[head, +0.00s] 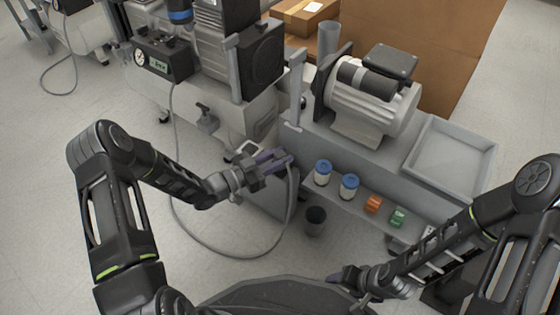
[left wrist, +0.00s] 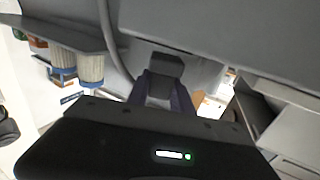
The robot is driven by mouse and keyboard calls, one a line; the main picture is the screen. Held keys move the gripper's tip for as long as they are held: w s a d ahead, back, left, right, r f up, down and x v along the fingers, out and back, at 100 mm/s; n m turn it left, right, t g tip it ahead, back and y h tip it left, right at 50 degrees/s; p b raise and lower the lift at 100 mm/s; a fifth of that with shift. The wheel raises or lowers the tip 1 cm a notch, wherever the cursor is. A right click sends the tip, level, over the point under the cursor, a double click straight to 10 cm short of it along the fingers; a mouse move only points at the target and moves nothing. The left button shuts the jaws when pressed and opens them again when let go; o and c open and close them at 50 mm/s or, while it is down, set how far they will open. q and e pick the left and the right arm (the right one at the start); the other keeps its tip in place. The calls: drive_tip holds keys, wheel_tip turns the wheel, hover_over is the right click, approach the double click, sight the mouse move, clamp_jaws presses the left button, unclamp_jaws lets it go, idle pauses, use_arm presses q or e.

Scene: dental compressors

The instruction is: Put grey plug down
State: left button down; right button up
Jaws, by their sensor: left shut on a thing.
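My left gripper (head: 278,158) is shut on the grey plug (left wrist: 167,66), beside the front left corner of the grey workbench. In the left wrist view, the dark grey plug sits between the fingertips (left wrist: 165,88). In the head view, the plug is mostly hidden by the fingers. Its grey cable (head: 291,205) hangs from the gripper, loops low over the floor and runs up to the compressor (head: 192,62). The cable also shows in the left wrist view (left wrist: 109,40). My right gripper (head: 348,279) is low at the front; its finger gap is unclear.
The workbench carries a motor pump (head: 368,95) and an empty grey tray (head: 449,158). Its lower shelf holds two blue-capped filters (head: 323,173) (head: 349,186), an orange part (head: 373,204) and a green part (head: 397,217). A dark cup (head: 315,220) is below the shelf. Cardboard boxes (head: 303,14) stand behind.

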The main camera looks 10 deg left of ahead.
idle(0.3)
use_arm(q)
drive_tip(key=shift+f, duration=0.55)
drive_tip(key=c, duration=1.1)
unclamp_jaws()
drive_tip(key=shift+r, duration=0.1)
